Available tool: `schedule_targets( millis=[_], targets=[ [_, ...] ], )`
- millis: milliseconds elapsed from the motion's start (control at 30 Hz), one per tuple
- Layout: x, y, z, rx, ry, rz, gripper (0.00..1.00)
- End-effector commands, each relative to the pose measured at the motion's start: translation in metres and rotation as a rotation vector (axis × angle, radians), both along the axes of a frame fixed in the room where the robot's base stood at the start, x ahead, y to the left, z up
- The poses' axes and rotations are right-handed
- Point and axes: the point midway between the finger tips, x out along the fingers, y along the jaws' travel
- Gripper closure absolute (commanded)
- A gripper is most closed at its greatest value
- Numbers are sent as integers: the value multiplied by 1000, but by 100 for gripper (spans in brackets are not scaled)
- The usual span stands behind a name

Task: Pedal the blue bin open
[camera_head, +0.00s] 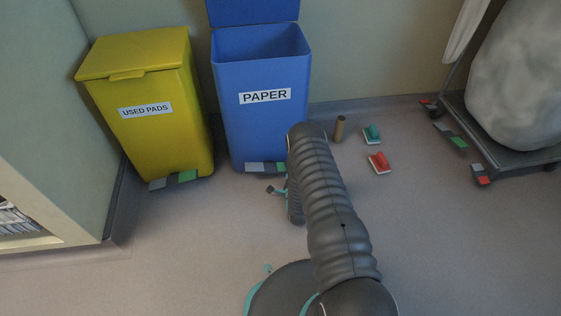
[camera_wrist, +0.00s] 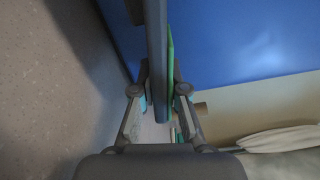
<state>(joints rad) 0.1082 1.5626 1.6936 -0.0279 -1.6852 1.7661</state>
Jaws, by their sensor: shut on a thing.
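The blue bin (camera_head: 262,125), labelled PAPER, stands against the wall in the head view. Its lid (camera_head: 253,11) is raised upright at the back and the top is open. Its pedal (camera_head: 257,167) sticks out low at the front, with grey and green patches. In the wrist view my gripper (camera_wrist: 158,92) has one finger on each side of the pedal's dark bar (camera_wrist: 158,45), whose green patch shows edge-on. The gripper is shut on the pedal. In the head view my arm hides most of the gripper and the pedal's right end.
A yellow bin (camera_head: 150,95), labelled USED PADS, stands closed to the left. A brown cylinder (camera_head: 339,128), a teal block (camera_head: 372,134) and a red block (camera_head: 379,163) sit on the floor to the right. A wheeled trolley (camera_head: 510,150) stands far right.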

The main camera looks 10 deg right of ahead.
Motion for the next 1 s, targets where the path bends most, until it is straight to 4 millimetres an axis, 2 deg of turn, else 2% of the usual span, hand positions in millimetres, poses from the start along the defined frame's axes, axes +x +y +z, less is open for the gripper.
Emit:
schedule_targets(
  millis=[433,467,500,567,867,1000],
  targets=[
    [0,1,-3,29,1,2,100],
    [0,1,-3,29,1,2,85],
    [0,1,-3,29,1,2,75],
    [0,1,-4,28,1,2,62],
    [-1,1,-2,27,0,0,62],
    [-11,2,-3,26,1,1,62]
  ],
)
